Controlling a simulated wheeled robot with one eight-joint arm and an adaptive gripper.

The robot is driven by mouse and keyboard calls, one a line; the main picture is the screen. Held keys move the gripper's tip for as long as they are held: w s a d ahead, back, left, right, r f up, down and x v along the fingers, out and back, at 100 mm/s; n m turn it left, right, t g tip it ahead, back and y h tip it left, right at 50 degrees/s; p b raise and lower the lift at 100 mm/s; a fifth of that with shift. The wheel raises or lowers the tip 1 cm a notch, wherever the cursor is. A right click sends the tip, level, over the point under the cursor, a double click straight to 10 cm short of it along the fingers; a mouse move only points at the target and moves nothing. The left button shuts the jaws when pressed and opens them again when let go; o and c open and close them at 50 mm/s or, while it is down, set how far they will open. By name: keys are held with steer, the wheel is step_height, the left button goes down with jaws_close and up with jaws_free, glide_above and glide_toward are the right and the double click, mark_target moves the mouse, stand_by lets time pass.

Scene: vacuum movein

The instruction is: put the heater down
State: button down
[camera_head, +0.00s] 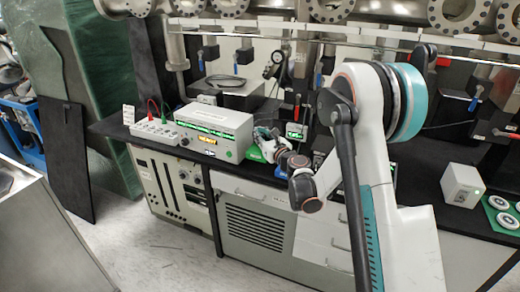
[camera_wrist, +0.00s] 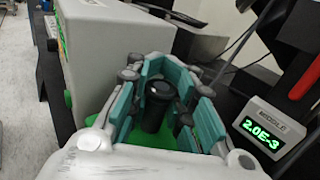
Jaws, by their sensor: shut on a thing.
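The heater is a dark upright cylinder (camera_wrist: 156,104) between the teal fingers of my gripper (camera_wrist: 165,92) in the wrist view. My gripper is shut on it. A green mat (camera_wrist: 88,106) lies below and around the gripper; whether the heater's bottom touches it is hidden. In the head view my gripper (camera_head: 268,143) is low over the bench, just right of the instrument box, with a bit of the green mat (camera_head: 254,154) showing beside it. The heater cannot be made out there.
The instrument box (camera_head: 216,130) with green displays stands close left of my gripper. A small gauge (camera_wrist: 272,130) reading 2.0E-3 stands close on the right. A white box (camera_head: 462,185) and a green mat with white rings (camera_head: 503,213) lie far right on the black bench.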

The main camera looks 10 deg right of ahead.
steer(key=shift+f+b, duration=0.8)
steer(key=shift+f, duration=1.35)
steer(key=shift+f, duration=0.2)
steer(key=c, duration=1.4)
jaws_free()
steer(key=shift+s, duration=0.1)
steer(key=shift+o, duration=0.2)
steer(key=shift+r, duration=0.1)
